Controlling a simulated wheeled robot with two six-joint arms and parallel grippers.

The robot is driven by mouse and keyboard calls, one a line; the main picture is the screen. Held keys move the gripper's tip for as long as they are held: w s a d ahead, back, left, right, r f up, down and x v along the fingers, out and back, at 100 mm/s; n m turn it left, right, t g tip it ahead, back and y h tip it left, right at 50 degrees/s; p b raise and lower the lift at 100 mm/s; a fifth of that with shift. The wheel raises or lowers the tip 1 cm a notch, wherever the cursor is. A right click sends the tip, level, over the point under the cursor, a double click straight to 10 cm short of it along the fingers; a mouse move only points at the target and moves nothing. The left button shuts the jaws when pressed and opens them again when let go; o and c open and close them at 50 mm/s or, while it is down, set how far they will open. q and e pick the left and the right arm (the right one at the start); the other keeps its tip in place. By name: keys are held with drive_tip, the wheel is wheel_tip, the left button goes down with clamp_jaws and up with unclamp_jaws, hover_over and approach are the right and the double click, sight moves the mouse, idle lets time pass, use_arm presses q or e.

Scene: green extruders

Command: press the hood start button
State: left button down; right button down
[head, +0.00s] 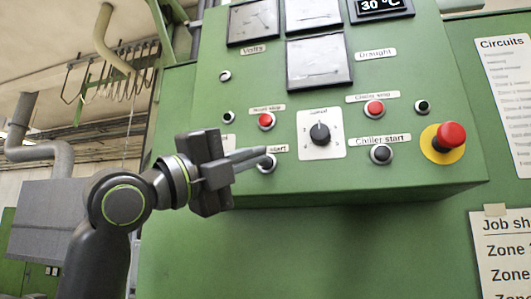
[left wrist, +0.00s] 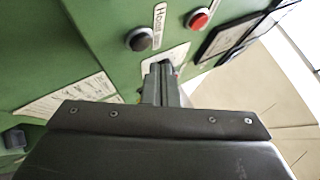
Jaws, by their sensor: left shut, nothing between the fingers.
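The hood start button (head: 267,167) is a dark round button in a pale ring, low on the sloping green panel. Its label is partly hidden by my fingers in the head view. In the left wrist view the dark button (left wrist: 138,39) shows whole, beside a label reading "Hood". My left gripper (head: 267,155) is shut and empty, its fingertips overlapping the button's upper edge in the head view. In the left wrist view the fingertips (left wrist: 160,68) appear below the button, before a white plate. Contact cannot be told. My right gripper is not in view.
The red hood stop button (head: 266,121) sits above. A rotary selector (head: 320,133) is just right. The chiller start button (head: 381,154) and a red emergency mushroom button (head: 450,136) are farther right. Gauges (head: 319,62) fill the upper panel.

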use_arm(q)
drive_tip(key=shift+w+d, duration=0.15)
drive_tip(key=shift+w, duration=0.35)
drive_tip(key=shift+w, duration=0.1)
idle(1.6)
drive_tip(key=shift+w+d+p, duration=0.15)
drive_tip(key=shift+w+p, duration=0.15)
drive_tip(key=shift+p, duration=0.15)
drive_tip(key=shift+w+d+p, duration=0.1)
drive_tip(key=shift+w+p, duration=0.25)
idle(0.6)
drive_tip(key=shift+s, duration=0.15)
drive_tip(key=shift+s+a+b, duration=0.25)
drive_tip(key=shift+s+b, duration=0.2)
drive_tip(key=shift+s, duration=0.1)
